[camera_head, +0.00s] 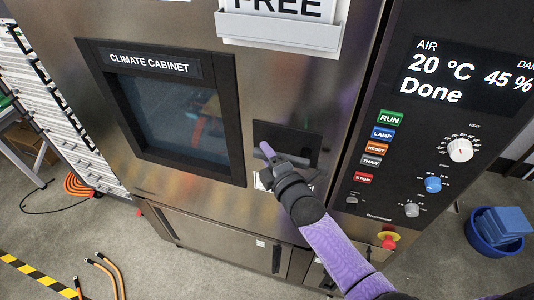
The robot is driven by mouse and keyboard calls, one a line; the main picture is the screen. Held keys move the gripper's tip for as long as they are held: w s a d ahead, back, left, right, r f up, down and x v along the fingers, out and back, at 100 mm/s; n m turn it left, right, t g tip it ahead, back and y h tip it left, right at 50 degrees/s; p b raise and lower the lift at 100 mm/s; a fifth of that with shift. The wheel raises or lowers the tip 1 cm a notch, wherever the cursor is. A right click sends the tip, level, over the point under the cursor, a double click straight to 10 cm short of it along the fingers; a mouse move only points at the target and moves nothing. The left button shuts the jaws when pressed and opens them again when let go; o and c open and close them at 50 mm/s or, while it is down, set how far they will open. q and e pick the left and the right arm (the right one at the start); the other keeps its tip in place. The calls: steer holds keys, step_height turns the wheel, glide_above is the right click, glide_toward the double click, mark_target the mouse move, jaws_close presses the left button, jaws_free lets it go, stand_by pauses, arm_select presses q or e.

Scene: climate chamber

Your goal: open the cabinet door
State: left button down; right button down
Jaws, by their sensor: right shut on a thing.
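The cabinet door (205,205) is a large brushed-metal front with a dark-framed window (165,110) labelled CLIMATE CABINET. It appears closed, though I cannot tell whether it is slightly ajar along its right edge. A dark handle plate (302,143) sits right of the window. My right gripper (268,154), on a purple arm from the lower right, is at this plate and shut on the door handle. The gripper hides most of the handle. My left gripper is not in view.
A control panel (375,218) with a display reading Done, buttons and knobs stands right of the door. A white sign holder (280,30) is on the door above. Orange hoses (105,272) and a blue tub (485,240) are on the floor.

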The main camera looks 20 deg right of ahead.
stand_by(0.4)
steer(key=shift+f+n+g+p, duration=0.4)
steer(key=shift+g+p, duration=0.1)
steer(key=shift+p, duration=0.1)
steer(key=f+n+g+h+p, duration=0.1)
steer(key=d+f+n+g+h+p, duration=0.1)
steer(key=f, duration=0.1)
steer(key=s+f+n+g+p, duration=0.1)
steer(key=g+p, duration=0.1)
steer(key=shift+d+f+n+h, duration=0.25)
steer(key=shift+d+n+h, duration=0.05)
steer(key=shift+n+h, duration=0.1)
steer(key=shift+s, duration=0.1)
steer(key=shift+f, duration=0.1)
